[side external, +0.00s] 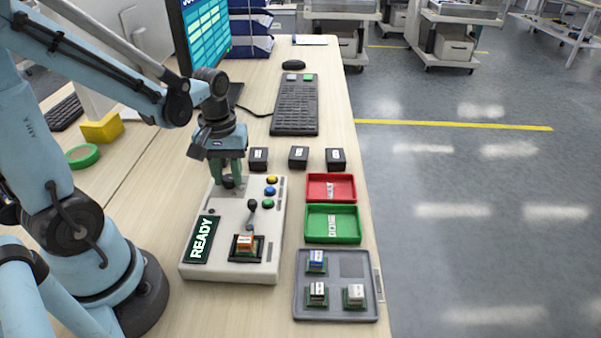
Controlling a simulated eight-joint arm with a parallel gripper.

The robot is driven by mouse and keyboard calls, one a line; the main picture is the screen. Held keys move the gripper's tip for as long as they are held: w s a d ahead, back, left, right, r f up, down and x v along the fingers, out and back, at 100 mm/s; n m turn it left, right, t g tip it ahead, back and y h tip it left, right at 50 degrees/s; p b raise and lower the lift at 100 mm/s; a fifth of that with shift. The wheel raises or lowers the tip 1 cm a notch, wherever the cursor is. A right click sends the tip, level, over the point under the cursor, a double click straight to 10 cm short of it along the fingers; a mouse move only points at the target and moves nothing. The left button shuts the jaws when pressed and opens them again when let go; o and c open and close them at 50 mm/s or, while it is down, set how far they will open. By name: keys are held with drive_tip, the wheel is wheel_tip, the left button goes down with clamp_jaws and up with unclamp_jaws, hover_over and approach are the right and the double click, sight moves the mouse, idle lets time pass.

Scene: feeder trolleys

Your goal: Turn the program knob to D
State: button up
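The white control box (206,268) stands on the wooden table, with a lit panel (202,239) reading READY. A dark round knob (228,182) sits at the box's back edge. My gripper (226,175) points straight down over it, its green fingers on either side of the knob. The fingers stand apart, but I cannot tell whether they touch the knob. The knob's letters and pointer are hidden or too small to read.
An orange-topped part (245,242) sits in the box's socket. Red (352,187) and green (309,238) bins, a grey tray (335,313) and black blocks (298,157) stand nearby.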

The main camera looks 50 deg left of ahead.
drive_tip(key=shift+c, duration=1.2)
drive_tip(key=shift+m, duration=0.3)
drive_tip(key=m, duration=0.3)
drive_tip(key=shift+m, duration=2.1)
drive_tip(key=o, duration=1.1)
drive_tip(key=shift+c, duration=0.2)
